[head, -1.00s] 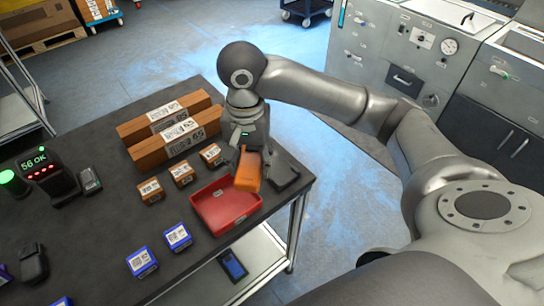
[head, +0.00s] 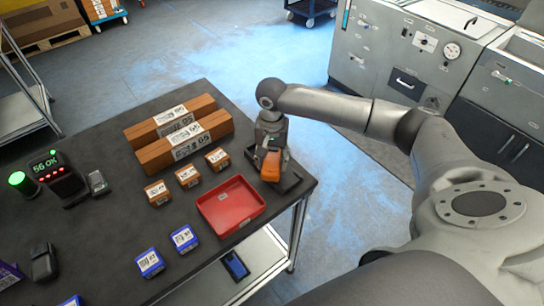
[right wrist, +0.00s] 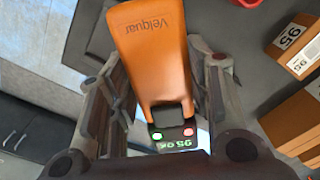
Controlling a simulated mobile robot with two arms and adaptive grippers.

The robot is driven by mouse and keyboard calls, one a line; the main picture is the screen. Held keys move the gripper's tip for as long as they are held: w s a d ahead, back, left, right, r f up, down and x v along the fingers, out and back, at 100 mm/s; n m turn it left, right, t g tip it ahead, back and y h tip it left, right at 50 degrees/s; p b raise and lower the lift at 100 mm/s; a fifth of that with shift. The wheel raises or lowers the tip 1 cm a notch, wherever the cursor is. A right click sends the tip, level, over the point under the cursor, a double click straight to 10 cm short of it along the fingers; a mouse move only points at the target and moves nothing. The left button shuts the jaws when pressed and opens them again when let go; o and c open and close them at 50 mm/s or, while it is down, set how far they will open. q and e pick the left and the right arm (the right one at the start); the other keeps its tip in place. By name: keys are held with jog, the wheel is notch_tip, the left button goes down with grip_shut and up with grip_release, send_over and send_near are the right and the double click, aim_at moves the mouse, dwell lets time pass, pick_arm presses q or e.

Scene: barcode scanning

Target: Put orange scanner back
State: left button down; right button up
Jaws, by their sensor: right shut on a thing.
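The orange scanner (head: 272,168) is held in my right gripper (head: 268,158), over the dark holder tray (head: 291,181) at the table's right edge. The right gripper is shut on the scanner, and its fingers stand on both sides of it. In the right wrist view the scanner (right wrist: 155,50) fills the middle, with its lettered orange face toward the camera and a small lit display at its lower end. Whether the scanner touches the tray I cannot tell. My left gripper is not in view.
A red tray (head: 231,204) lies just left of the holder. Small orange boxes (head: 187,176), long brown boxes (head: 178,132) and blue boxes (head: 149,262) stand on the dark table. A black device with a lit display (head: 55,175) stands at the left.

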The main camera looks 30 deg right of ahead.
aim_at(272, 159)
jog(key=shift+f, duration=0.3)
jog(key=shift+f, duration=0.1)
jog(key=shift+f, duration=0.35)
jog(key=o, duration=1.2)
jog(key=shift+f, duration=0.1)
jog(key=shift+r, duration=0.25)
notch_tip(272, 159, up, 13)
jog(key=shift+f+b, duration=0.15)
jog(key=shift+b, duration=1)
